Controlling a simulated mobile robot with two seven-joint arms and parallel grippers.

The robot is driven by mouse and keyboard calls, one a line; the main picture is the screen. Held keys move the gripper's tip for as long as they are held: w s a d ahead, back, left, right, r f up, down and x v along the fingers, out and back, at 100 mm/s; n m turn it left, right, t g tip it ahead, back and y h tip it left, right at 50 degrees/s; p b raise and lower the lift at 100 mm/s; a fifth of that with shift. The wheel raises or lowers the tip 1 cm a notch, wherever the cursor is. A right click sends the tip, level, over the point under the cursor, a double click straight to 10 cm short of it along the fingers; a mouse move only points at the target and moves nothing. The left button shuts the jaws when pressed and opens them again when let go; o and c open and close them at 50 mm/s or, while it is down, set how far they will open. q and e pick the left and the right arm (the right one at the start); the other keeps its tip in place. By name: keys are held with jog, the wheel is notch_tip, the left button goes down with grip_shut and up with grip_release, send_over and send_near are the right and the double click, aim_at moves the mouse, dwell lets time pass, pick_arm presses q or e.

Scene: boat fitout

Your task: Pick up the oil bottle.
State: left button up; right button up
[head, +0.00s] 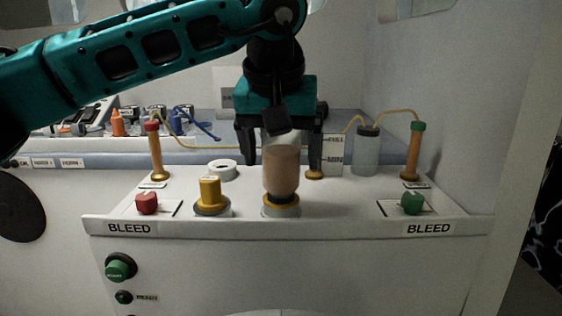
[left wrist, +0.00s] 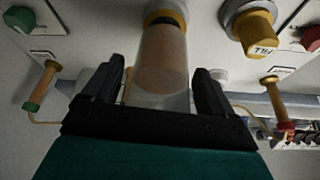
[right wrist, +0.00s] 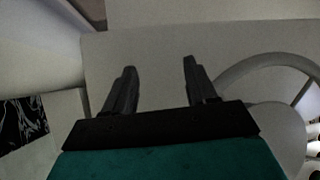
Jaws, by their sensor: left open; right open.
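The oil bottle (head: 281,171) is a clear upright cylinder with brownish liquid. It stands inverted-looking on a yellow-ringed round seat (head: 281,207) at the front middle of the white bench top. My left gripper (head: 280,170) comes down from above with its two fingers on either side of the bottle. In the left wrist view the bottle (left wrist: 163,65) lies between the open fingers (left wrist: 160,85), with gaps visible on both sides. My right gripper (right wrist: 160,70) is open and empty in the right wrist view, in front of a plain pale surface.
A yellow cap-like fitting (head: 210,193) stands left of the bottle, with a white ring (head: 223,170) behind it. Red (head: 147,203) and green (head: 412,203) bleed knobs flank the bench. Tubed columns (head: 154,152) and a clear jar (head: 367,150) stand behind.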

pick_arm(q)
jog(key=shift+w+f, duration=0.15)
jog(key=shift+f, duration=0.2)
jog(key=shift+r, duration=0.1)
jog(key=c, duration=1.4)
notch_tip(320, 180, up, 10)
jog(key=shift+p, duration=0.85)
